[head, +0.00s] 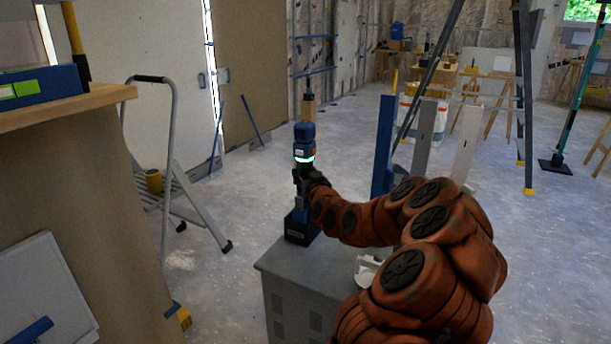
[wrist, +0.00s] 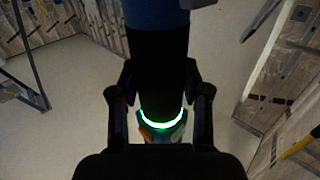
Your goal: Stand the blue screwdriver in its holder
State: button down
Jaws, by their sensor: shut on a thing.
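The blue screwdriver (head: 304,135) is upright in the head view, with a blue top, a dark body and a glowing ring. In the wrist view its dark body (wrist: 157,70) runs between the fingers, with the green-white ring low down. My gripper (head: 304,177) is shut on it around the middle; its fingers also show in the wrist view (wrist: 160,105). The dark holder (head: 301,230) stands directly below on the grey cabinet. The screwdriver's lower part is partly hidden by my gripper, and I cannot tell whether its tip is inside the holder.
The grey cabinet (head: 289,266) also bears a small white object (head: 367,270), partly behind my orange arm. Blue and white posts (head: 382,145) stand behind it. A step ladder (head: 168,175) and a wooden bench (head: 70,190) are at left. Floor between ladder and cabinet is clear.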

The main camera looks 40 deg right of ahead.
jog(key=shift+c, duration=2.3)
grip_release()
jog(key=o, duration=0.5)
jog(key=shift+c, duration=0.2)
jog(key=shift+b+v, duration=1.25)
jog(key=shift+v, duration=0.3)
jog(key=shift+b+v, duration=1.3)
jog(key=shift+v, duration=0.3)
jog(key=b+v, duration=0.5)
jog(key=shift+s+a+f, duration=0.1)
jog(key=shift+s+a, duration=0.05)
jog(key=shift+s, duration=0.15)
